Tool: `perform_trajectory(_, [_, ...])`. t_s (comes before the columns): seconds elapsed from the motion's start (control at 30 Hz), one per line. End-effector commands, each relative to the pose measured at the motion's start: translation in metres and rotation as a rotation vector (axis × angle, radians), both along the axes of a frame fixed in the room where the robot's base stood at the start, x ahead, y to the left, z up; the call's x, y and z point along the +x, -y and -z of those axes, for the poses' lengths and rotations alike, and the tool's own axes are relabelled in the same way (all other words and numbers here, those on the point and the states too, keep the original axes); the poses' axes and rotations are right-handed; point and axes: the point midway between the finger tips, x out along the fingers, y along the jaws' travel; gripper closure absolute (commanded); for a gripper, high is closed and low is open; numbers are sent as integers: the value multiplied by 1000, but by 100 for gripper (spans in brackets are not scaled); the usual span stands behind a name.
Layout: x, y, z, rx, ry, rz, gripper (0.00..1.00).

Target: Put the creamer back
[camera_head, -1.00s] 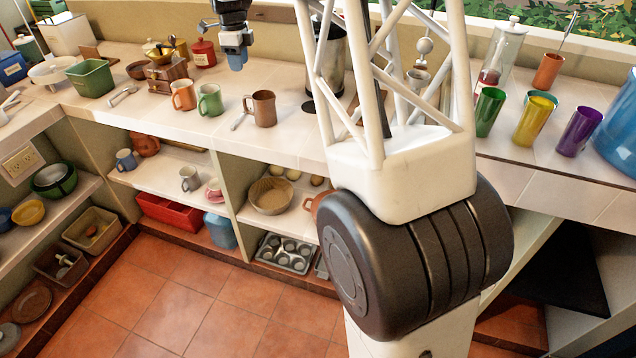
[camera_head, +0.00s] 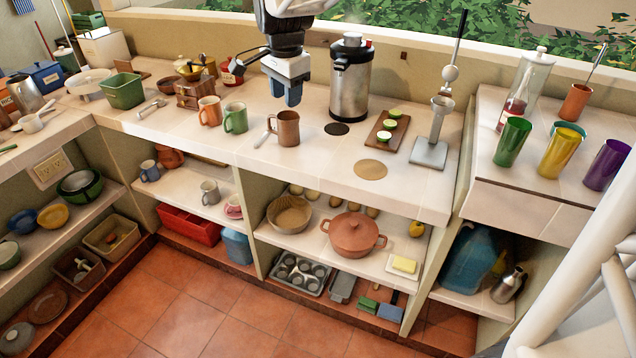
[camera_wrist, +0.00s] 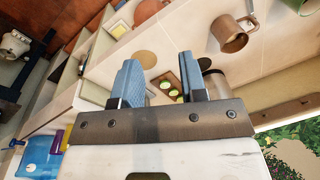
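A brown metal jug with a side handle (camera_head: 287,130) stands upright on the counter; it may be the creamer, but nothing labels it. It also shows in the wrist view (camera_wrist: 229,36), at the upper right. My gripper (camera_head: 288,98) is above the counter, just above or behind the jug, and apart from it. In the wrist view my gripper (camera_wrist: 164,82) has its two blue-grey fingers spread with nothing between them. An orange mug (camera_head: 209,111) and a green mug (camera_head: 236,118) stand left of the jug. A grey cup (camera_head: 210,192) stands on the shelf below.
A steel urn (camera_head: 350,80) stands behind right of my gripper. A cutting board with green slices (camera_head: 387,132) and a grey press stand (camera_head: 430,152) are farther right. A round tan mat (camera_head: 370,169) lies at the counter front. The shelf below has free room around the grey cup.

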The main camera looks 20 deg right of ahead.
Motion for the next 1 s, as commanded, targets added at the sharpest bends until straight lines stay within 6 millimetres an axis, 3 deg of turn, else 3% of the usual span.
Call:
perform_trajectory(0.1, [-34, -1, -2, -14, 12, -110, 61])
perform_trajectory(0.47, [-130, -4, 6, -68, 44, -456, 61])
perform_trajectory(1.0, [-264, -7, 46, -169, 82, -966, 61])
